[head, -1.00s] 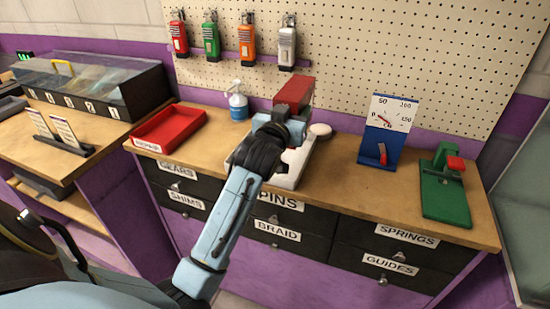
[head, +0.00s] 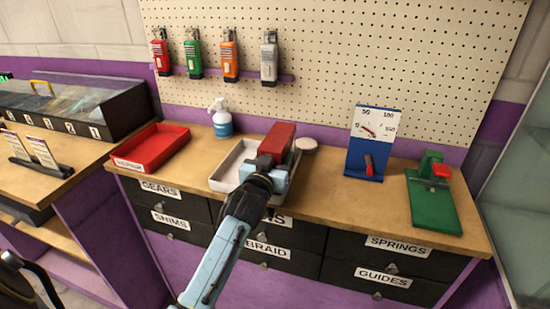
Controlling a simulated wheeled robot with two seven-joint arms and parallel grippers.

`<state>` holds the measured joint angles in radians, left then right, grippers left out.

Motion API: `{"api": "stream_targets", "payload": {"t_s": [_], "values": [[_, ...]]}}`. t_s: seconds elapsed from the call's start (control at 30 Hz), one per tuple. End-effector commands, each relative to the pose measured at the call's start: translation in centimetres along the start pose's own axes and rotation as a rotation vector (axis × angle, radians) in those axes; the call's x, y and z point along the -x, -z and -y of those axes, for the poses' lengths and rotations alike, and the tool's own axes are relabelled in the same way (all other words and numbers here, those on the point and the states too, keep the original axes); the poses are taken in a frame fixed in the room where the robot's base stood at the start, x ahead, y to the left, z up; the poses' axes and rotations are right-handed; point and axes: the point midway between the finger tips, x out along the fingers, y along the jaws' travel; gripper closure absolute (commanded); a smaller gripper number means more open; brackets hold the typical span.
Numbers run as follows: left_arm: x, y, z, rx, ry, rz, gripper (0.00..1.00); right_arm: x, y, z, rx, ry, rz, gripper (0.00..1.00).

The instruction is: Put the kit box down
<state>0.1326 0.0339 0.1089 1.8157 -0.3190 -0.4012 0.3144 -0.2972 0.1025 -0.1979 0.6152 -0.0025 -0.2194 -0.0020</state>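The kit box is most likely the red box (head: 278,138), seen at the end of my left arm over the white tray (head: 229,168). My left gripper (head: 270,166) is at the near end of the red box and appears shut on it. The wrist hides the fingertips and part of the tray. I cannot tell whether the box touches the tray floor or hangs just above it. My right gripper is not in view.
A red bin (head: 150,148) and a pump bottle (head: 221,120) stand to the left. A round pale dish (head: 307,145) sits right beside the tray. A blue gauge stand (head: 366,150) and a green fixture (head: 433,200) stand to the right. Some bench top between them is bare.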

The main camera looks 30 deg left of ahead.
Motion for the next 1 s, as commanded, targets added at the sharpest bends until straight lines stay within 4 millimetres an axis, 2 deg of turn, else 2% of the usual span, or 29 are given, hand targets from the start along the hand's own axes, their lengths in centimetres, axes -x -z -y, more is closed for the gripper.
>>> {"api": "stream_targets", "payload": {"t_s": [0.07, 0.1, 0.27, 0.6, 0.67, 0.77, 1.0], "values": [[0.0, -0.1, 0.0, 0.0, 0.0, -0.003, 0.8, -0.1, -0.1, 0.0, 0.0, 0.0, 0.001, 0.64], [0.0, -0.3, 0.0, 0.0, 0.0, 0.001, 0.46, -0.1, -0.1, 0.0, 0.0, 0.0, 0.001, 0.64], [0.0, -0.3, 0.0, 0.0, 0.0, 0.001, 0.26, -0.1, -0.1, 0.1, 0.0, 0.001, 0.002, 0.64], [0.0, 0.2, 0.0, 0.0, 0.0, 0.0, 0.26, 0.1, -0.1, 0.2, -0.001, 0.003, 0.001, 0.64], [0.6, -0.1, 0.0, 0.0, 0.0, 0.003, 0.26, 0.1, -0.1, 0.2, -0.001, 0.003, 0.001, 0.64], [2.0, -0.1, 0.0, 0.001, 0.0, 0.004, 0.26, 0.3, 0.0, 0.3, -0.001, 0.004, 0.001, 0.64], [7.1, -0.1, 0.0, 0.001, 0.0, 0.004, 0.26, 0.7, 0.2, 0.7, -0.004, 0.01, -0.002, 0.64]]}}
